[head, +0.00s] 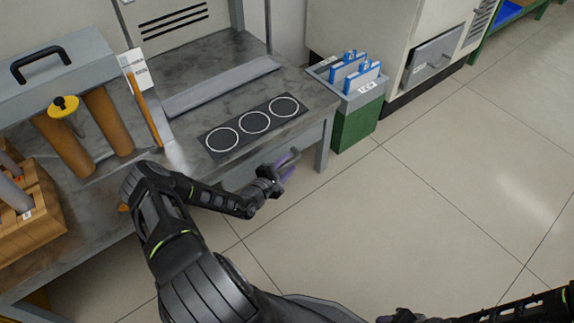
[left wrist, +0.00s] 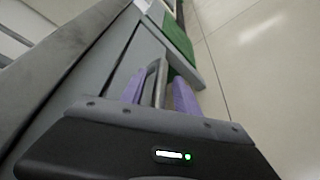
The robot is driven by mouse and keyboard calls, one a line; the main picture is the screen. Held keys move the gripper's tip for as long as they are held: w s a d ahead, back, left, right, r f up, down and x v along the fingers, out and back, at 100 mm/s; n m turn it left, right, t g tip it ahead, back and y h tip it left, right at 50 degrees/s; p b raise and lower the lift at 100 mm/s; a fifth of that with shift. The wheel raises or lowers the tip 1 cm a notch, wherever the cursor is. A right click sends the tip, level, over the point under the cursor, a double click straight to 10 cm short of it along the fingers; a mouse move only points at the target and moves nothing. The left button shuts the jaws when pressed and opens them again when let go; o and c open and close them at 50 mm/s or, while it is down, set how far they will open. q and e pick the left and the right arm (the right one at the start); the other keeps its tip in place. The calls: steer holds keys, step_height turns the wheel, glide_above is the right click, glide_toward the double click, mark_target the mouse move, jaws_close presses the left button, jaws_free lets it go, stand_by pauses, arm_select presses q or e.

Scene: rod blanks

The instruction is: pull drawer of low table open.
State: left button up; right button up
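The low table (head: 225,75) has a grey marbled top, and its drawer sits under the front edge. The drawer front (left wrist: 142,58) looks about level with the table frame in the left wrist view. Its metal bar handle (left wrist: 160,84) also shows in the head view (head: 292,156). My left gripper (left wrist: 158,95), with purple fingers, is at the handle; in the head view it (head: 285,171) is partly hidden by its wrist. The bar lies between the open fingers, with a gap on the right finger's side. My right gripper (head: 402,316) barely shows at the bottom edge; its fingers cannot be made out.
A dark plate with three ringed circles (head: 254,122) lies on the table top. A green bin (head: 358,122) with blue-edged holders stands just right of the table. A wooden block (head: 30,215) and brown cylinders are at left. The floor in front is clear.

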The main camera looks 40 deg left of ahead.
arm_select(q)
jaws_close()
stand_by(1.2)
